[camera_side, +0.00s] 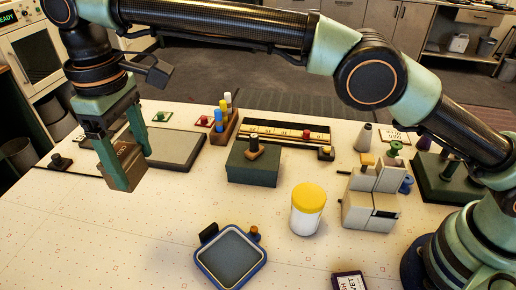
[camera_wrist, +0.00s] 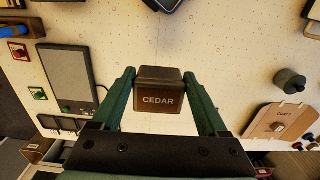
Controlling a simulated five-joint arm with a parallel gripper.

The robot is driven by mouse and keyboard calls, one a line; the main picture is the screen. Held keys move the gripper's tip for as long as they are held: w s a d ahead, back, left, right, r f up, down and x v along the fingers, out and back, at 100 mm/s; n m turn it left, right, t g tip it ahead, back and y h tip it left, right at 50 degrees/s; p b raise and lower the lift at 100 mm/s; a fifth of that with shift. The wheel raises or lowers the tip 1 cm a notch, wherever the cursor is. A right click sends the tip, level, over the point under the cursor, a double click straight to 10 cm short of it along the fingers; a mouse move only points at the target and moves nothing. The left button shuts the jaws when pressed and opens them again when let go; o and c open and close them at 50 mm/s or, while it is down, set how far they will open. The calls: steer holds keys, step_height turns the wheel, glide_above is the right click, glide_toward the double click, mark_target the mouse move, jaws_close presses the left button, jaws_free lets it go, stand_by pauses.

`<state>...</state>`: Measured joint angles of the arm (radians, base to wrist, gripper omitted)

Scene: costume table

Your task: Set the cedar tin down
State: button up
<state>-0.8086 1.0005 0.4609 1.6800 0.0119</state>
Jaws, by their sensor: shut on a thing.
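The cedar tin (camera_side: 127,160) is a small brown box at the left of the side view. In the wrist view the tin (camera_wrist: 158,97) shows the label CEDAR on the face toward my camera. My gripper (camera_side: 136,170) is shut on the tin, with one green finger on each side. In the wrist view my gripper (camera_wrist: 158,75) holds it centred between the fingertips. The tin is over the left part of the pale table; whether its underside touches the top is unclear. Its far side is hidden.
A grey flat pad (camera_side: 175,150) lies right of the tin. A dark green box (camera_side: 252,168), a yellow-lidded jar (camera_side: 308,212) and a blue-rimmed tray (camera_side: 231,258) stand further right. A wooden board (camera_wrist: 277,121) lies at right in the wrist view. The table's left front is clear.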

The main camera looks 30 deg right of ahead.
steer(key=w+d+f, duration=0.1)
steer(key=w+d, duration=0.2)
steer(key=w, duration=0.1)
steer(key=f, duration=1.9)
steer(key=shift+s+d, duration=0.15)
steer(key=shift+s, duration=0.05)
steer(key=shift+f, duration=0.15)
steer(key=o, duration=1.3)
